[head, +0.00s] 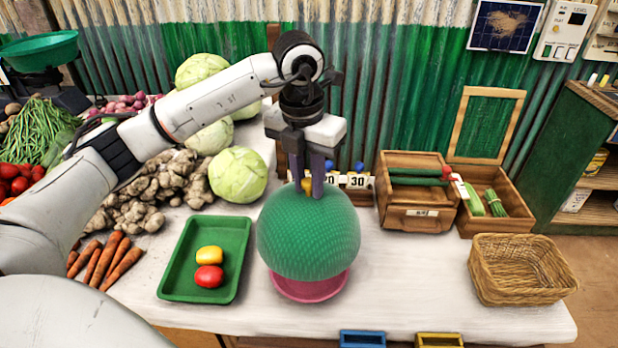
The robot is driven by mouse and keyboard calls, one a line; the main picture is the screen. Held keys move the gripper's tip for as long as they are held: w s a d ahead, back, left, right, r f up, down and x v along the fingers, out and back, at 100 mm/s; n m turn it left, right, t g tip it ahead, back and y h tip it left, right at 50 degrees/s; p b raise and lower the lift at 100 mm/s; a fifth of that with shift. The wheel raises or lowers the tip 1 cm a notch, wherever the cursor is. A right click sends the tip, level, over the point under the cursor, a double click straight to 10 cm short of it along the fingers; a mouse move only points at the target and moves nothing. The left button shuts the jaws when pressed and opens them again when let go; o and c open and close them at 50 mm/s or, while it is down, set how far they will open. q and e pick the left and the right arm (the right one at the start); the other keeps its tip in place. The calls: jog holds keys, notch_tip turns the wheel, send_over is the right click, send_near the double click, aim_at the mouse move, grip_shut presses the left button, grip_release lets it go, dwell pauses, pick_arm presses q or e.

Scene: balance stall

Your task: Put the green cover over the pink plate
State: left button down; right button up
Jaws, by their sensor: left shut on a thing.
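The green cover (308,236) is a woven-looking dome near the middle of the table. The pink plate (310,291) shows as a rim below the cover's lower edge, mostly at the front. The cover hides the rest of the plate and anything on it. My left gripper (313,190) points down at the cover's top and is shut on it, apparently on a small yellowish knob (306,185). I cannot tell whether the cover rests on the plate or hangs just above it. My right gripper is not in view.
A green tray (172,291) with a yellow and a red item stands left of the cover. A wicker basket (520,270) stands at right, wooden boxes (415,215) behind it. Cabbages, ginger and carrots fill the left. Table between plate and basket is clear.

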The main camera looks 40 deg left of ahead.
pick_arm(q)
jog(key=shift+f, duration=3.8)
notch_tip(320, 180, down, 7)
jog(key=b, duration=0.5)
jog(key=shift+r, duration=0.1)
jog(key=c, duration=0.9)
grip_release()
jog(key=shift+r+p, duration=2.4)
jog(key=shift+r, duration=1.15)
